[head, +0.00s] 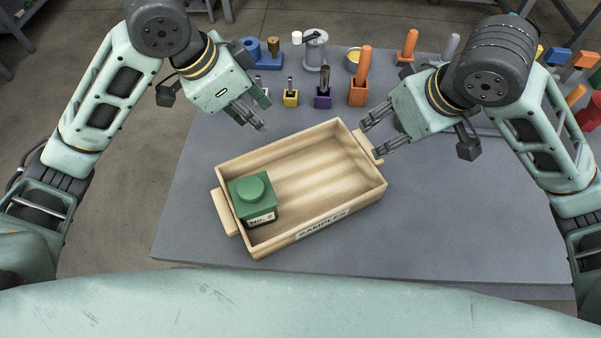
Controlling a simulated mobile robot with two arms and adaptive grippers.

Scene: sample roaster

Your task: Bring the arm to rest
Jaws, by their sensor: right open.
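My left gripper (255,123) hangs above the table behind the wooden tray's far left part. It appears to hold nothing, but its fingers overlap in the head view and their gap is unclear. My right gripper (371,139) is open and empty, with its fingers apart by the tray's right end handle. I cannot tell whether it touches the handle. The wooden tray (322,226), labelled SAMPLES, lies at an angle on the grey table. A green square canister (253,195) with a round lid and a "No. 2" label stands upright in its left end.
Along the grey table's (450,225) back stand a metal grinder-like device (315,50), a yellow block (290,98), a purple block (323,101) and an orange-handled tool in a block (359,92). Several coloured items crowd the right back. The table's front right is clear.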

